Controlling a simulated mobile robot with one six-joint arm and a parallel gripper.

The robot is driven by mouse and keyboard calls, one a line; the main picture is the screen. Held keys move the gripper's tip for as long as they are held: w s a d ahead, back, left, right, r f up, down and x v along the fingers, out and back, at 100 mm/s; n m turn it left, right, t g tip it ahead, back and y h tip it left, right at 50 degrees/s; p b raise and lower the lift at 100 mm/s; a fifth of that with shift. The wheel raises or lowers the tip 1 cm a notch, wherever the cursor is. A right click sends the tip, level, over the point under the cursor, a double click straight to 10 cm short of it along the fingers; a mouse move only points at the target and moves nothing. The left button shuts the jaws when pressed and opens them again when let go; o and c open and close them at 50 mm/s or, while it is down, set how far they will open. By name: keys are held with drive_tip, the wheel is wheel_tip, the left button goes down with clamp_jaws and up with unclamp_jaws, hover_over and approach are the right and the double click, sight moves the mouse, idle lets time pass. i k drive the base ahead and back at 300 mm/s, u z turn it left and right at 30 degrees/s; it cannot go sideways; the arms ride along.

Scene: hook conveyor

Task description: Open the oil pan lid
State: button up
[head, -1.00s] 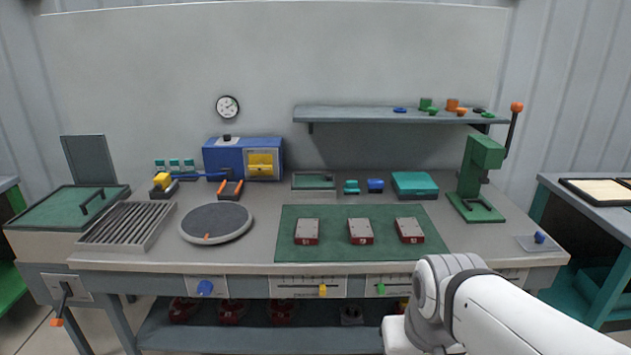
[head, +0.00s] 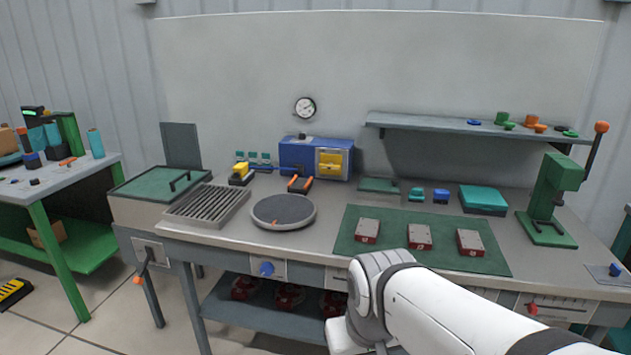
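The oil pan is likely the grey box (head: 127,211) at the left end of the workbench. Its green lid (head: 158,184) lies flat on top, closed, with a dark bar handle (head: 180,181) on it. A grey upright panel (head: 181,146) stands behind it. My white arm reaches in from the lower right, well to the right of the box. My gripper's fingers do not show.
A slatted grey tray (head: 207,204) and a round dark turntable (head: 284,211) sit right of the box. A crank with an orange knob (head: 138,280) sticks out in front.

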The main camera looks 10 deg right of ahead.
sight(373, 184)
drive_tip(key=u, duration=1.45)
drive_tip(key=i, duration=1.95)
drive_tip(key=z, duration=3.9)
drive_tip(key=i, duration=1)
drive_tip(key=z, duration=0.05)
